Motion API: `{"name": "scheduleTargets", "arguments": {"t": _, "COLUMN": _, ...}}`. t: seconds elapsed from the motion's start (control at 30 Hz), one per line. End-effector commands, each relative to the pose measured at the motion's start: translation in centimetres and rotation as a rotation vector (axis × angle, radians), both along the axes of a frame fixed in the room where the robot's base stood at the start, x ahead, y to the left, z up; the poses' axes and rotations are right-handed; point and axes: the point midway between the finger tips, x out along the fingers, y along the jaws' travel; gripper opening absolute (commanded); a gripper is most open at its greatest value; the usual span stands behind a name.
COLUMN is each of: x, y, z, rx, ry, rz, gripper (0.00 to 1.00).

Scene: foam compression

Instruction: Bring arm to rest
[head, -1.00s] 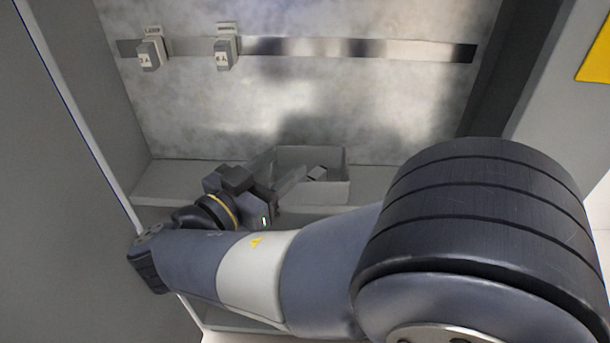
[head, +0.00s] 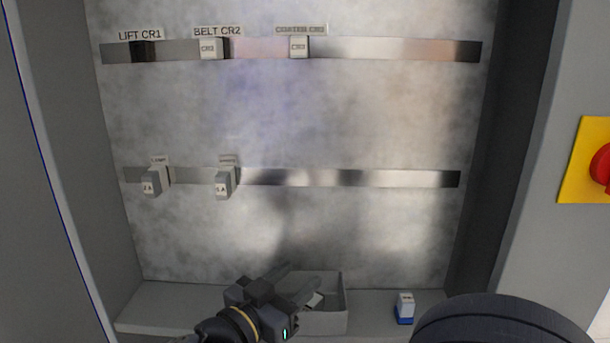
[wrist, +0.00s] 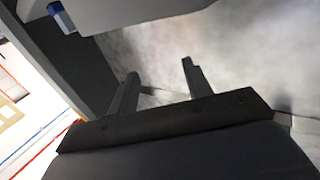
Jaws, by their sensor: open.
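My gripper (head: 298,283) is at the bottom of the head view, in front of and over the left part of a grey open-topped bin (head: 335,321). Its two fingers are apart with nothing between them. In the wrist view the two fingers (wrist: 160,85) stand apart and empty, with the cabinet's mottled metal back panel beyond them. My arm runs out of the bottom of the head view, and one of its dark rounded links fills the lower right corner.
The bin on the cabinet shelf (head: 170,306) holds a small grey piece (head: 315,300). A blue and white block (head: 404,308) stands right of it. Labelled modules sit on the upper rail (head: 370,50) and lower rail (head: 400,179). A red knob (head: 602,165) is on the right.

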Motion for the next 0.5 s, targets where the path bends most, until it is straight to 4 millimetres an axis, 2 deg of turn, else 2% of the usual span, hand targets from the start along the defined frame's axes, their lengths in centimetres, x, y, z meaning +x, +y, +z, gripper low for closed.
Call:
{"name": "scheduleTargets", "arguments": {"t": 0.23, "x": 3.4, "y": -2.7, "z": 0.0, "rx": -0.001, "ry": 0.001, "rz": -0.005, "gripper": 0.47}}
{"name": "scheduleTargets", "arguments": {"t": 0.3, "x": 3.3, "y": -2.5, "z": 1.7, "rx": 0.003, "ry": -0.003, "rz": 0.001, "gripper": 0.47}}
{"name": "scheduleTargets", "arguments": {"t": 0.5, "x": 3.3, "y": -2.5, "z": 4.0, "rx": 0.002, "ry": -0.001, "rz": 0.000, "gripper": 0.47}}
